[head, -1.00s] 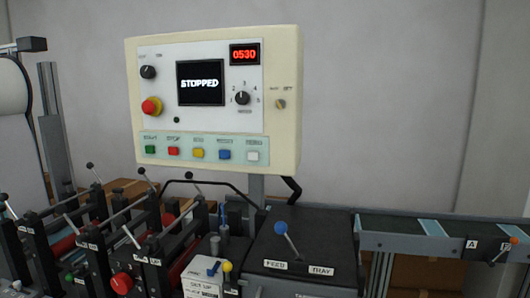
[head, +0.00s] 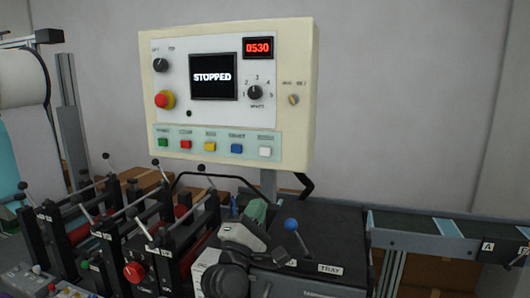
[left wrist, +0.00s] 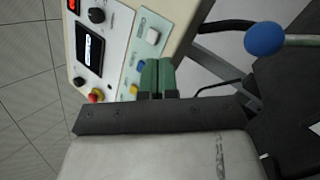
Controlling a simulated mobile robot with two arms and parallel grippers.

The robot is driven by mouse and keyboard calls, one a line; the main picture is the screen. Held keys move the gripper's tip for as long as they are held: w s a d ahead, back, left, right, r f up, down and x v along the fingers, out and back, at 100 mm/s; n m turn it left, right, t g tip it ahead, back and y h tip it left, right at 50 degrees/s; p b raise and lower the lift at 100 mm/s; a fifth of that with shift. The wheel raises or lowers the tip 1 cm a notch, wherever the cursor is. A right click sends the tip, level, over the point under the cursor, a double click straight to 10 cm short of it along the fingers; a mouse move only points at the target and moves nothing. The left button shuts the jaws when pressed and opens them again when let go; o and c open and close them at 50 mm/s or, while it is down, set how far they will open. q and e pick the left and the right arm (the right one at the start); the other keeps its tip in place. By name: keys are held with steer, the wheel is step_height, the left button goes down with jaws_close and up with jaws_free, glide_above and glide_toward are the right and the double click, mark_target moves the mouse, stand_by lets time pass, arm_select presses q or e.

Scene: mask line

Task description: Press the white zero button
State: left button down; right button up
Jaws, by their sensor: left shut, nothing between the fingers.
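The white button (head: 265,152) is the rightmost in the row of coloured buttons on the cream control panel (head: 303,120). Its label is too blurred to read. It also shows in the left wrist view (left wrist: 153,36), on the pale green strip beyond my fingertips. My left gripper (head: 258,210) has green fingers that are shut and empty. In the head view it is below the panel, under the white button and apart from it. In the left wrist view the closed fingers (left wrist: 156,66) are near the blue button (left wrist: 145,63). My right gripper is not in view.
The panel screen (head: 212,76) reads STOPPED and the red display (head: 258,48) reads 0530. A red knob (head: 165,99) is at the panel's left. A blue-balled lever (head: 291,224) stands right of my gripper. Machine rollers and levers fill the lower left.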

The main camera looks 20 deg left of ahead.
mark_target(265, 151)
arm_select(q)
step_height(265, 151, up, 9)
steer(key=a+n+t+y, duration=0.2)
steer(key=n+y, duration=0.3)
steer(key=n, duration=0.3)
steer(key=shift+w+t+y, duration=0.3)
steer(key=shift+w+t, duration=0.15)
steer(key=shift+t, duration=0.15)
steer(key=shift+d+f, duration=0.1)
steer(key=shift+f, duration=0.05)
steer(key=w+b, duration=0.5)
steer(key=w, duration=0.4)
steer(key=shift+d+b, duration=0.15)
steer(key=shift+b, duration=0.15)
stand_by(0.5)
